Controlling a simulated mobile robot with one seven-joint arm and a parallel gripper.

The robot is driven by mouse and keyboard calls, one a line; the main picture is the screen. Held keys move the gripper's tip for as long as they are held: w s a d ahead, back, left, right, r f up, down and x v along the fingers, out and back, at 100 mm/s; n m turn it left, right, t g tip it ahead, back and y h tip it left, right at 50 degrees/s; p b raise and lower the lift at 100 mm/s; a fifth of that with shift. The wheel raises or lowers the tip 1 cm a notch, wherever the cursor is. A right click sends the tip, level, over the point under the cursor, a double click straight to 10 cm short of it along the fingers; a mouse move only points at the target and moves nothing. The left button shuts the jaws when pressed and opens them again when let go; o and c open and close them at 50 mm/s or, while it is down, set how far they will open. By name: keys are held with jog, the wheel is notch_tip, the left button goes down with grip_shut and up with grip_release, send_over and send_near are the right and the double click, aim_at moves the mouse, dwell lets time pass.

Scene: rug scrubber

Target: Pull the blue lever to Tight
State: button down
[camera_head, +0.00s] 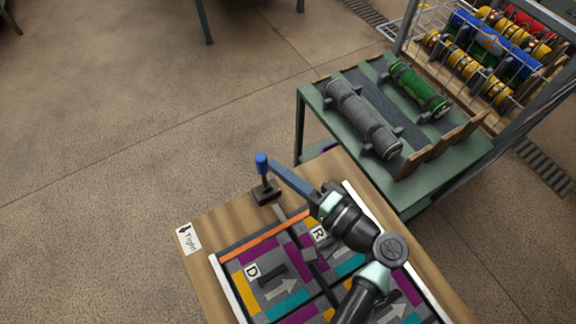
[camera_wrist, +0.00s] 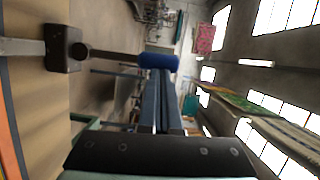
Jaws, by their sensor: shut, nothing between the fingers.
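The lever has a blue knob (camera_head: 262,163) on a dark upright shaft, rising from a dark base (camera_head: 266,193) at the far edge of the wooden table. In the wrist view the blue knob (camera_wrist: 158,62) is just beyond my fingertips, with the shaft running left to its base (camera_wrist: 65,48). My gripper (camera_head: 273,166) is shut and empty, its long blue-grey fingers reaching to the right side of the knob. I cannot tell whether they touch it. A white "Tight" label (camera_head: 189,239) with an arrow lies on the table's left corner.
A patterned rug panel (camera_head: 285,270) in a white-sided frame covers much of the table (camera_head: 208,225). A green bench (camera_head: 440,160) with grey and green rolls stands behind right. A rack of colored rolls (camera_head: 490,50) is farther back. Floor left of the lever is clear.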

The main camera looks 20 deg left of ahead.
jog(key=s+a+n+h+b, duration=0.1)
jog(key=s+a+n+h, duration=0.1)
jog(key=s+a+n, duration=0.2)
jog(key=shift+s+f+n, duration=0.25)
jog(key=shift+s+n, duration=0.2)
jog(key=shift+n, duration=0.35)
dwell(0.4)
